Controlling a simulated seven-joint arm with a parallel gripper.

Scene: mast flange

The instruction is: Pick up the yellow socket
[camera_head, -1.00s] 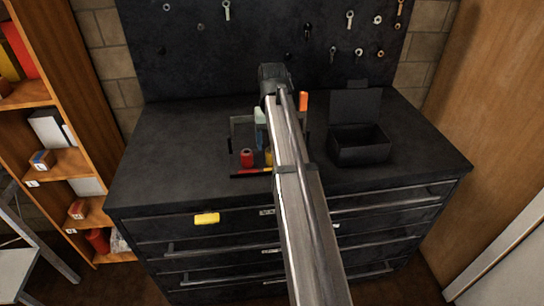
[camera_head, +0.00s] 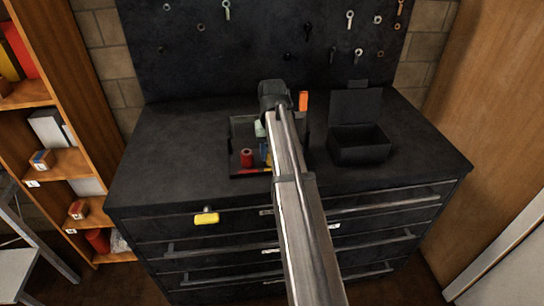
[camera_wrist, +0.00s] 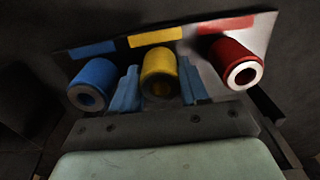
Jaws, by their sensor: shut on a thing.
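The yellow socket (camera_wrist: 158,64) stands between the blue socket (camera_wrist: 94,82) and the red socket (camera_wrist: 235,62) in the wrist view. My gripper (camera_wrist: 160,84) is shut on it, with one blue finger on each side. I cannot tell whether it is clear of its base. Yellow, blue and red label strips lie beyond the sockets. In the head view the red socket (camera_head: 247,158) shows in the dark tray (camera_head: 238,133), left of my arm. My arm hides most of the yellow and blue sockets there.
An open dark box (camera_head: 358,150) with a raised lid stands right of the tray on the dark worktop (camera_head: 180,155). An orange thing (camera_head: 303,101) stands upright behind the tray. A pegboard (camera_head: 260,40) with hanging tools rises behind. The left worktop is clear.

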